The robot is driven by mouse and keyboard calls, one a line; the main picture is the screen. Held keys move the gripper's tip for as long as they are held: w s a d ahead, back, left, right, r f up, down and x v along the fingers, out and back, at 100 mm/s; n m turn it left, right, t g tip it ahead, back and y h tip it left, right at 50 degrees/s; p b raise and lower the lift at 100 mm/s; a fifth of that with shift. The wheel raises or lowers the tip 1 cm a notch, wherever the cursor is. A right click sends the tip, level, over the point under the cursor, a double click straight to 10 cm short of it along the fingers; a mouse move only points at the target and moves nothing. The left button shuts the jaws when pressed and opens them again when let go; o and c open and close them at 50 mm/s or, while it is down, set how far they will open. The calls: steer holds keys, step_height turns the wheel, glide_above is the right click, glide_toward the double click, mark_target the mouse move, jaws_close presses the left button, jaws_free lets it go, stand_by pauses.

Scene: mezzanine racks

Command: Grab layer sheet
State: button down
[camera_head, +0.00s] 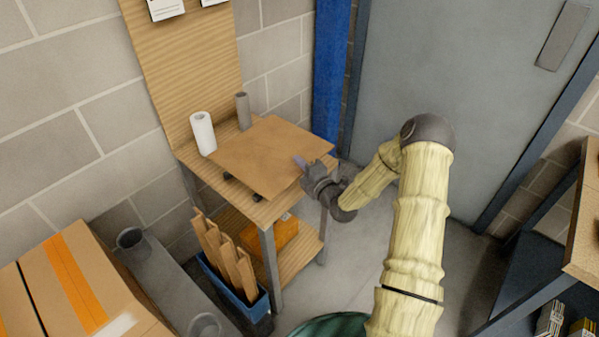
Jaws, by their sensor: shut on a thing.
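The layer sheet (267,155) is a flat brown board above the small wooden table in the middle of the view. Its right edge reaches past the table's right side. My gripper (304,166) comes in from the right and is shut on the sheet's right front edge. Two dark pieces show under the sheet's front edge, so it looks raised a little off the tabletop (260,212). I cannot tell whether the sheet touches them. The far finger is partly hidden.
A white roll (203,134) and a grey cylinder (243,111) stand behind the sheet. A blue bin (236,290) with upright cardboard strips stands below the table's front left. A taped carton (75,285) is at lower left. A grey door (450,80) is behind; shelving stands at right.

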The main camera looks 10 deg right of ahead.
step_height(320, 180, up, 5)
steer(key=shift+r, duration=0.1)
stand_by(0.8)
